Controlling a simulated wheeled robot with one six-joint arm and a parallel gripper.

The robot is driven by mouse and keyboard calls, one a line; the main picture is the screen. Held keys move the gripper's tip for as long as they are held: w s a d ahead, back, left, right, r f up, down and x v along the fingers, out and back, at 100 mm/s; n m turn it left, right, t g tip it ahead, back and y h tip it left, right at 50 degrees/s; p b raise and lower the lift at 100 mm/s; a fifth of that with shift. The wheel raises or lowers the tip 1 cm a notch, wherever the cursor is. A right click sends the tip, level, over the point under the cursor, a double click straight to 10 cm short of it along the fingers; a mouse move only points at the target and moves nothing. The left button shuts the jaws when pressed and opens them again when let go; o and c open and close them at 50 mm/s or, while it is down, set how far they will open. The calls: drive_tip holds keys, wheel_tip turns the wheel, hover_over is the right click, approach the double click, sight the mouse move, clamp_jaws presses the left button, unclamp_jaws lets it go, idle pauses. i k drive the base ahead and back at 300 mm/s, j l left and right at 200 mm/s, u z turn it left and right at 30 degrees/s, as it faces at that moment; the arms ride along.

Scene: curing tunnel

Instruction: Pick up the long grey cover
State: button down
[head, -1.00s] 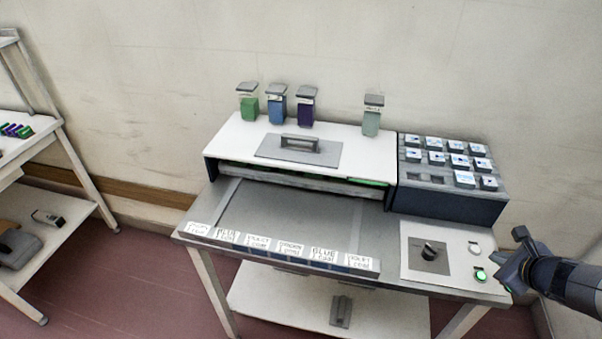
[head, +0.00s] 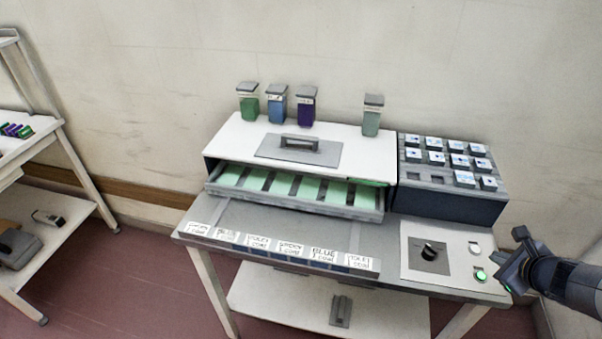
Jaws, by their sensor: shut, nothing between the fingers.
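A flat grey plate with a raised bar handle (head: 299,150) lies on top of the white tunnel housing (head: 225,140); it is the grey cover-like piece I see most clearly. My gripper (head: 510,262) is at the right, by the right end of the bench and beside the green-lit button (head: 481,276). It is shut and empty, well away from the plate. A grey tray (head: 290,204) with several pale green pieces sticks out of the tunnel's front slot.
Several coloured bottles (head: 277,108) stand along the back of the housing. A dark rack (head: 445,205) with white-topped blocks is on the right, behind a dial panel (head: 430,254). Labels (head: 291,249) line the bench's front edge. A small grey object (head: 341,311) lies on the lower shelf.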

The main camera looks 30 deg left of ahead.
sight(299, 149)
drive_tip(key=u, duration=1.65)
